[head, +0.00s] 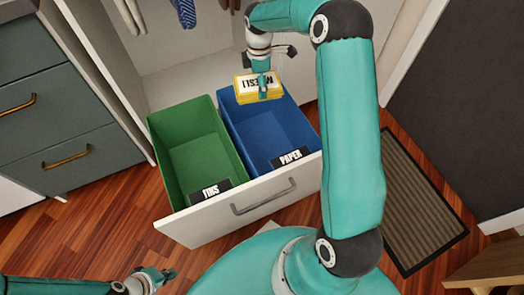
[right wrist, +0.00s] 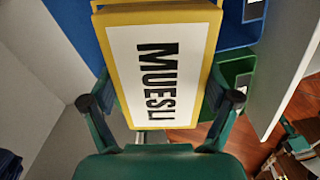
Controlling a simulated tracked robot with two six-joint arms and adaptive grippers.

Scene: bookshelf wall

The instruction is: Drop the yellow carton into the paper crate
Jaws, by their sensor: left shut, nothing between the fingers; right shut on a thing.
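The yellow carton (head: 243,88) has a white label reading MUESLI. It also fills the middle of the right wrist view (right wrist: 128,60). My right gripper (head: 263,92) is shut on it, with a finger on either side. The carton hangs over the back part of the blue paper crate (head: 295,138), whose front label reads PAPER. The visible inside of this crate is empty; the carton hides part of its back. My left gripper (head: 166,275) is shut and empty, low at the left over the floor, away from the crates.
A green crate (head: 178,122) labelled TINS stands left of the blue one in the same pulled-out white drawer (head: 195,229). Grey-green drawers (head: 85,125) stand at the left. Clothes (head: 185,12) hang behind. A striped mat (head: 415,205) lies on the wooden floor at right.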

